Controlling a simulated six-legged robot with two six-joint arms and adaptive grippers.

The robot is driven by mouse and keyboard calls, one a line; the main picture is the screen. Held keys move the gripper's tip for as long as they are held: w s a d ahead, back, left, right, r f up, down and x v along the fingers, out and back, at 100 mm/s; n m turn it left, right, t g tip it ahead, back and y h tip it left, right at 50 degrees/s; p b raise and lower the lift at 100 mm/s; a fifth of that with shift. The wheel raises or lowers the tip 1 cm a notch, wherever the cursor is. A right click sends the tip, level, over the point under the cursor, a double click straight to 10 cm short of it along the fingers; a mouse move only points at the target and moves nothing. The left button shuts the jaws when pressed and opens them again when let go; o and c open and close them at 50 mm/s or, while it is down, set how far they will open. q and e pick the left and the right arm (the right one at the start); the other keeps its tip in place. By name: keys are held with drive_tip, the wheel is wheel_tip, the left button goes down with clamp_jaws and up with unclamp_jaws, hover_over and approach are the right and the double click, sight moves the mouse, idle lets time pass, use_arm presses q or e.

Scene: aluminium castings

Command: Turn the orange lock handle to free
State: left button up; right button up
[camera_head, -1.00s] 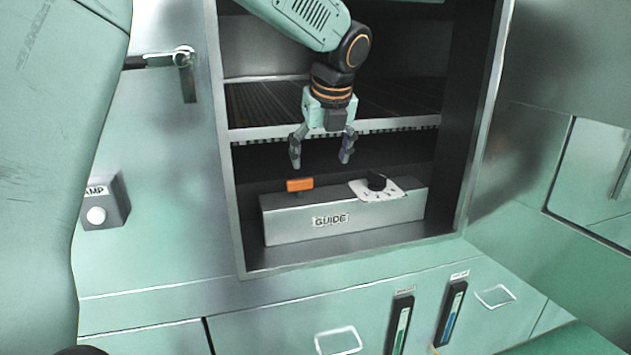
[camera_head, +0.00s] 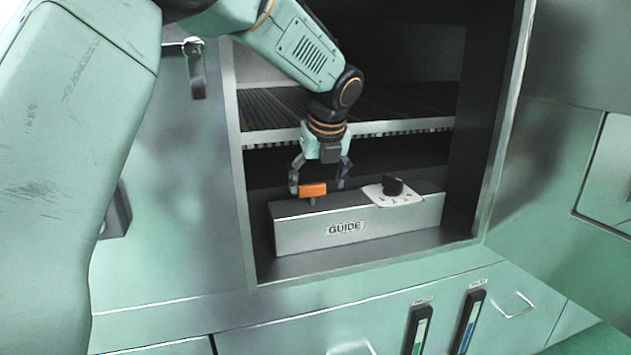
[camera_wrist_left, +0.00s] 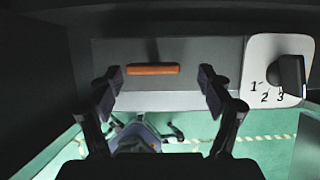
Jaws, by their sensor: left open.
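The orange lock handle (camera_head: 312,190) stands on top of the grey box marked GUIDE (camera_head: 290,236), near its left end. In the left wrist view the handle (camera_wrist_left: 153,69) is a short orange bar lying crosswise, along the length of the box top. My left gripper (camera_head: 319,188) is open and points down at the handle, its fingers to either side of it in the head view. In the left wrist view the fingertips (camera_wrist_left: 160,80) stand apart left and right of the bar, with nothing between them touching it. My right gripper is not in view.
A black knob (camera_head: 392,186) on a white dial plate sits right of the handle on the same box. A slatted shelf (camera_head: 400,126) crosses the cabinet just above. Cabinet walls close in at both sides; an open door (camera_head: 560,150) stands right.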

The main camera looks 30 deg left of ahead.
use_arm(q)
drive_tip(key=shift+s+a+f, duration=0.1)
drive_tip(key=shift+a+f, duration=0.1)
drive_tip(key=shift+a, duration=0.4)
drive_tip(key=shift+c, duration=1.1)
drive_tip(key=shift+a, duration=0.15)
drive_tip(key=shift+c, duration=0.8)
drive_tip(key=shift+d+r, duration=0.1)
drive_tip(key=shift+d, duration=0.3)
drive_tip(key=shift+c, duration=1.4)
drive_tip(key=shift+a, duration=0.1)
drive_tip(key=c, duration=0.5)
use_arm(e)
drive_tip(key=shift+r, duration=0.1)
use_arm(q)
drive_tip(key=shift+r, duration=0.1)
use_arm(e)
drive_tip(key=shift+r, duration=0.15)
